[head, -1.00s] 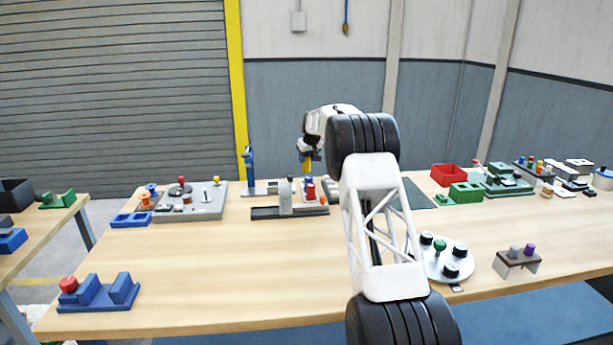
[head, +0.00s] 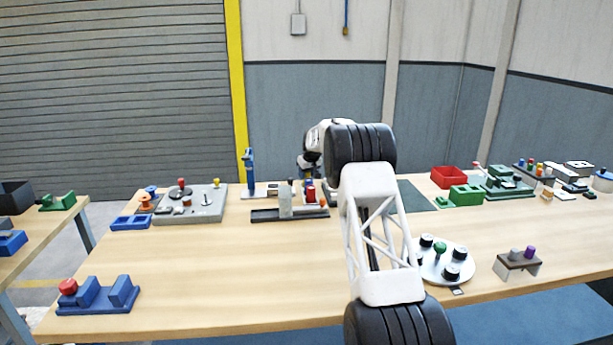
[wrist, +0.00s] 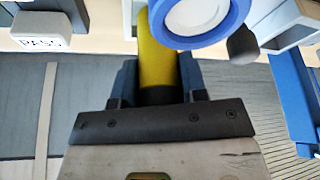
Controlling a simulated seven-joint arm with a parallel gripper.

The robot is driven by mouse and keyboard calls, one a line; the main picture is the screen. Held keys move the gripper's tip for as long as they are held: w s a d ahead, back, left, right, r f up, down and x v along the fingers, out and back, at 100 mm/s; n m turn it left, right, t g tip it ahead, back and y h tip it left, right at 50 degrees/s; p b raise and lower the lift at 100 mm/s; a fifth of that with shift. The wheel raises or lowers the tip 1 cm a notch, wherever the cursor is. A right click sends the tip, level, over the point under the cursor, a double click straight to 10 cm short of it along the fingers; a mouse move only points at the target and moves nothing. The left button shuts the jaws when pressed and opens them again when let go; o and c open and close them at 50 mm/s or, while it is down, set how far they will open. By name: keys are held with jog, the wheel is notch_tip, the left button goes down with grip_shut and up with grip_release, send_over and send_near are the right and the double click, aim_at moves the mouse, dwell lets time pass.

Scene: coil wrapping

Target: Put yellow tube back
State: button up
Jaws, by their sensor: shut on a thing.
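The yellow tube (wrist: 160,48) is between the fingers of my gripper (wrist: 158,82) in the wrist view. My gripper is shut on it, and the tube's upper end runs beside a blue ring with a white round face (wrist: 196,12). In the head view my gripper (head: 309,168) is low over the back of the table, behind a dark fixture rail (head: 275,214) with a pale upright block (head: 285,198) and a red part (head: 310,194). The tube is hard to make out there. Whether its lower end touches anything cannot be told.
A white PASS block (wrist: 40,28) and a dark rounded knob (wrist: 243,45) lie near the tube in the wrist view. A blue post (head: 249,172) stands left of my gripper. A grey control box (head: 200,205) is farther left. The table's front middle (head: 230,270) is clear.

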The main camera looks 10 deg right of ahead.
jog(key=shift+f, duration=0.25)
jog(key=shift+f, duration=0.15)
jog(key=o, duration=0.9)
jog(key=shift+o, duration=0.2)
jog(key=v, duration=1.2)
jog(key=shift+s, duration=0.1)
dwell(0.4)
